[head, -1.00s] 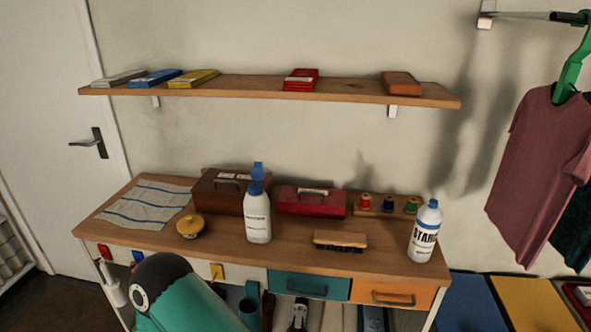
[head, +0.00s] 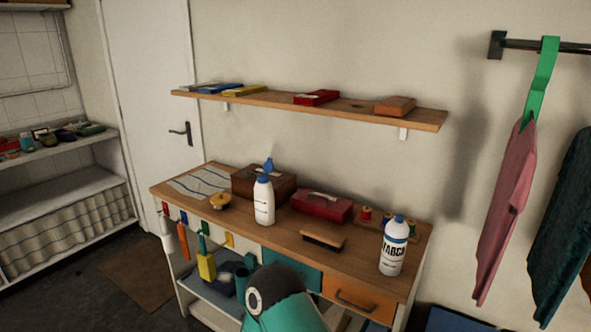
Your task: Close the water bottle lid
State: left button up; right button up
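A white bottle (head: 264,204) stands upright on the wooden bench top (head: 282,240). Its blue lid (head: 268,165) sticks up above the blue cap and looks flipped open. A second white bottle with a blue cap (head: 394,247) and large dark lettering stands upright at the bench's right end; its cap looks shut. Neither gripper is in view. Only a rounded teal and dark link of one of my arms shows at the bottom, in front of the bench.
Behind the open bottle are a brown box (head: 263,184) and a red box (head: 321,205). A brush (head: 324,236) lies between the bottles, and a yellow lidded pot (head: 220,200) sits left. A wall shelf (head: 350,108) hangs above. Clothes (head: 498,215) hang at right.

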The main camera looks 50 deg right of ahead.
aim_at(268, 167)
jog(key=z, duration=0.05)
jog(key=k, duration=0.65)
jog(key=z, duration=0.95)
jog(key=i, duration=0.95)
jog(key=z, duration=0.1)
